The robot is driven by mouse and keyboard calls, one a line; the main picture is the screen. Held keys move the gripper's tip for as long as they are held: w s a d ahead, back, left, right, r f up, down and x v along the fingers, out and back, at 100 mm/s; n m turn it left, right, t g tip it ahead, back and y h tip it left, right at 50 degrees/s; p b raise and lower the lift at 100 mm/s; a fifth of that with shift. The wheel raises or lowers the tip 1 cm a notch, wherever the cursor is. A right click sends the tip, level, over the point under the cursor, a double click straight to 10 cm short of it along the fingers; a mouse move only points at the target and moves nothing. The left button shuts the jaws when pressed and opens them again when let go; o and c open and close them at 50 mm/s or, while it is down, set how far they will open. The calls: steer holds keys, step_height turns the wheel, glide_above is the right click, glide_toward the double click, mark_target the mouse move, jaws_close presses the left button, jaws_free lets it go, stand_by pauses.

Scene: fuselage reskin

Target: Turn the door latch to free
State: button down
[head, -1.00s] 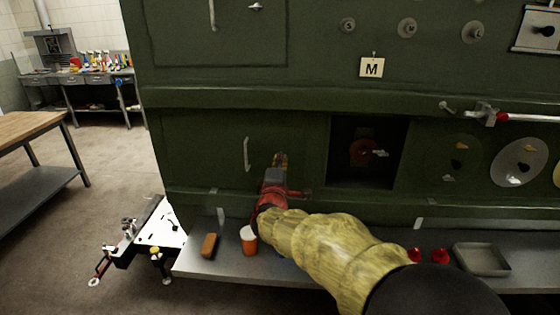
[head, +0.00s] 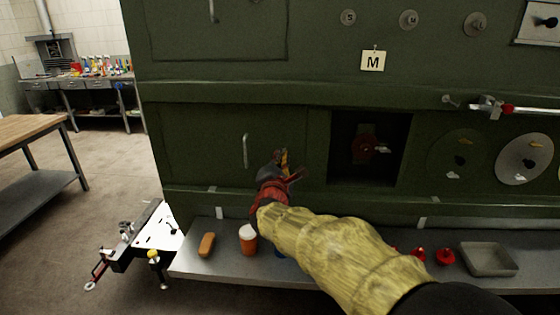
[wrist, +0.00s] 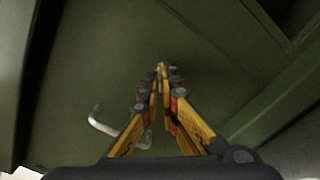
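The green door (head: 205,135) is the lower left panel of the fuselage side, with a pale bar handle (head: 245,150) that also shows in the wrist view (wrist: 103,124). My gripper (head: 284,156) reaches the door right of this handle and covers the latch in the head view. In the wrist view its yellow and black fingers (wrist: 162,82) are drawn close together, with a narrow gap between them. A small pale bit of the latch (wrist: 161,66) shows at the fingertips, which appear closed on it. Its exact angle is mostly hidden.
Right of the door is a square recess with a red knob (head: 365,147). A white wheeled stand (head: 155,232) is at left.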

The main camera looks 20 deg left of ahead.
steer(key=n+p, duration=0.1)
steer(key=n, duration=0.9)
steer(key=shift+f+n+p, duration=0.1)
steer(key=shift+n+p, duration=0.2)
steer(key=shift+n, duration=0.1)
stand_by(0.3)
steer(key=c, duration=2.1)
jaws_free()
steer(key=shift+o, duration=0.2)
steer(key=v, duration=1.2)
